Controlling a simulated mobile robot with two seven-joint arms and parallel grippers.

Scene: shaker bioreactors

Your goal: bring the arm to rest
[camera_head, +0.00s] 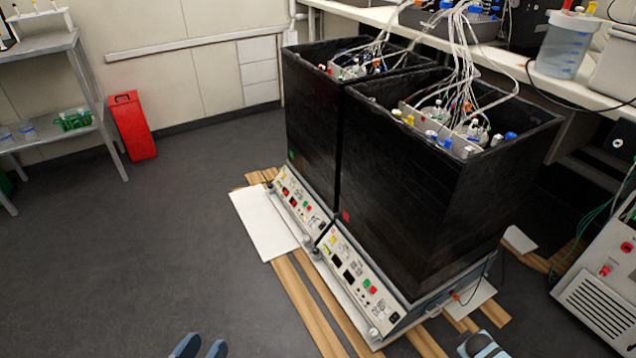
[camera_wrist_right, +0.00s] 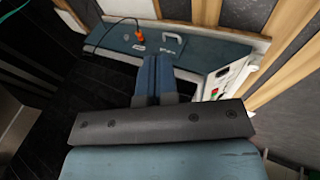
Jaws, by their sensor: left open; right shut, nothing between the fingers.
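My left gripper (camera_head: 201,349) shows only as two fingertips at the bottom edge of the head view, apart and empty, over the dark floor. My right gripper (camera_wrist_right: 152,78) is shut with nothing between its fingers in the right wrist view. A blue-grey part of my right arm (camera_head: 482,346) shows at the bottom right of the head view, in front of the near shaker. Two tall black shaker bioreactor boxes, the near one (camera_head: 430,180) and the far one (camera_head: 310,130), stand side by side. The rest of both arms is hidden.
Control panels (camera_head: 350,275) line the shaker bases, which stand on wooden slats (camera_head: 300,310). A white-grey machine (camera_head: 605,285) stands at the right. A red container (camera_head: 132,125) and a metal shelf (camera_head: 95,85) are at the left. The left floor is clear.

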